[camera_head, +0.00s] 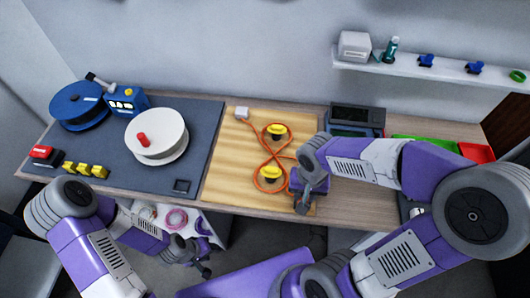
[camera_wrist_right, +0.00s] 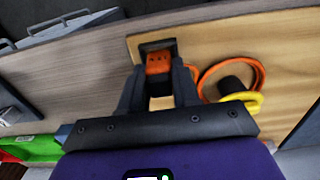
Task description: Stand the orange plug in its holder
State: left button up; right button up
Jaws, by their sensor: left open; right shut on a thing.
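The orange plug (camera_wrist_right: 158,62) is between the fingers of my right gripper (camera_wrist_right: 160,85) in the right wrist view. A black square holder (camera_wrist_right: 157,45) on the wooden board sits right at the plug's far end; I cannot tell how deep the plug sits in it. In the head view my right gripper (camera_head: 303,200) is at the board's front right corner and hides the plug and holder. The orange cable (camera_head: 262,157) loops in a figure eight around two yellow-topped posts (camera_head: 277,130). My left gripper (camera_head: 205,268) is open and empty, below the table's front edge.
The wooden board (camera_head: 222,170) has a white block (camera_head: 241,112) at its back left. A grey mat (camera_head: 110,180) holds a white reel (camera_head: 156,136), a blue reel (camera_head: 78,106) and a blue device (camera_head: 122,102). Green and red bins (camera_head: 476,152) stand right.

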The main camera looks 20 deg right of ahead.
jog(key=shift+f, duration=0.25)
jog(key=o, duration=1.1)
notch_tip(320, 180, up, 8)
jog(key=p, duration=0.6)
jog(key=shift+p, duration=0.3)
